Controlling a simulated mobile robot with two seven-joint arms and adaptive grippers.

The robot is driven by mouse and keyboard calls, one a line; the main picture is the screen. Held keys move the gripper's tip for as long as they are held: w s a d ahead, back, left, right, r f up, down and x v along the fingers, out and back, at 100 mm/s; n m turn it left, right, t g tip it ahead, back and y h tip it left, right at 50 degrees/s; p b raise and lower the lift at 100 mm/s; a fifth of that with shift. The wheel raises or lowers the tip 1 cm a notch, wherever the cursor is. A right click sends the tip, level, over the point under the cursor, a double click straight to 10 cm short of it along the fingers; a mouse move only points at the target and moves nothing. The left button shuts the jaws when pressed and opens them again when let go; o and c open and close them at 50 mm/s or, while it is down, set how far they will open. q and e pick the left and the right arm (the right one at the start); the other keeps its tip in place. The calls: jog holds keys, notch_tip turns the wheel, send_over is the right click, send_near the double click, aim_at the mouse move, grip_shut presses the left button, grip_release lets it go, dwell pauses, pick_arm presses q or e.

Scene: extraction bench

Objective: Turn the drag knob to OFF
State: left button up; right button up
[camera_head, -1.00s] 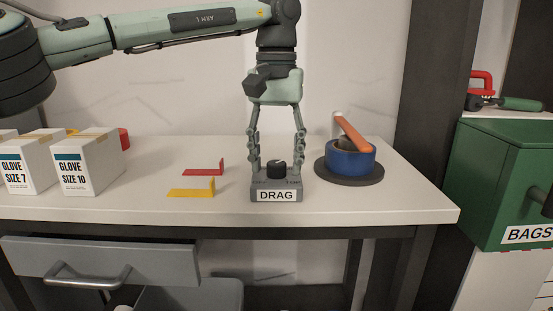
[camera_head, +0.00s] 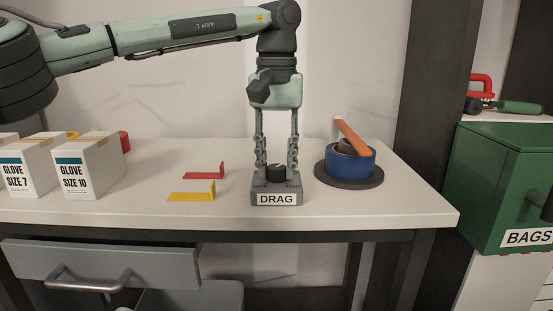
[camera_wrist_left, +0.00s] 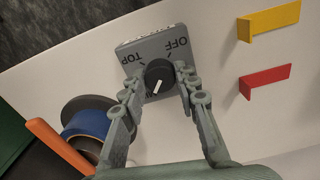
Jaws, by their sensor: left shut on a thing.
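The drag knob (camera_head: 276,172) is a black dial on a grey box labelled DRAG (camera_head: 277,198), near the front edge of the bench. It also shows in the left wrist view (camera_wrist_left: 159,75), with OFF and TOP marked on the box face. The knob's white pointer line aims at neither of these two words; it points away from them, toward the gripper side. My left gripper (camera_head: 276,168) reaches straight down from above, its fingers on either side of the knob and closed on it. The right gripper is not in view.
A blue roll with an orange handle (camera_head: 348,160) stands on a dark disc right of the box. Yellow (camera_head: 191,192) and red (camera_head: 205,173) brackets lie to the left, beside glove boxes (camera_head: 90,165). A green BAGS bin (camera_head: 495,180) is at far right. An open drawer (camera_head: 100,268) juts out below.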

pick_arm(q)
jog(key=n+p, duration=0.3)
jog(key=n, duration=0.1)
jog(key=shift+r+n, duration=0.1)
jog(key=shift+n, duration=0.3)
jog(key=n, duration=0.2)
jog(key=shift+n+p, duration=0.35)
jog(key=shift+n, duration=1.85)
jog(key=n, duration=0.2)
jog(key=shift+n, duration=0.3)
jog(key=n, duration=0.3)
jog(key=shift+n, duration=0.3)
jog(key=n, duration=0.3)
jog(key=shift+n, duration=0.4)
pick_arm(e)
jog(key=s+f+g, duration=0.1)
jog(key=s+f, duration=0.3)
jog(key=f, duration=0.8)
pick_arm(q)
jog(key=n, duration=0.9)
jog(key=shift+b, duration=0.3)
jog(key=n, duration=0.4)
jog(key=shift+b, duration=0.3)
jog(key=shift+n, duration=0.3)
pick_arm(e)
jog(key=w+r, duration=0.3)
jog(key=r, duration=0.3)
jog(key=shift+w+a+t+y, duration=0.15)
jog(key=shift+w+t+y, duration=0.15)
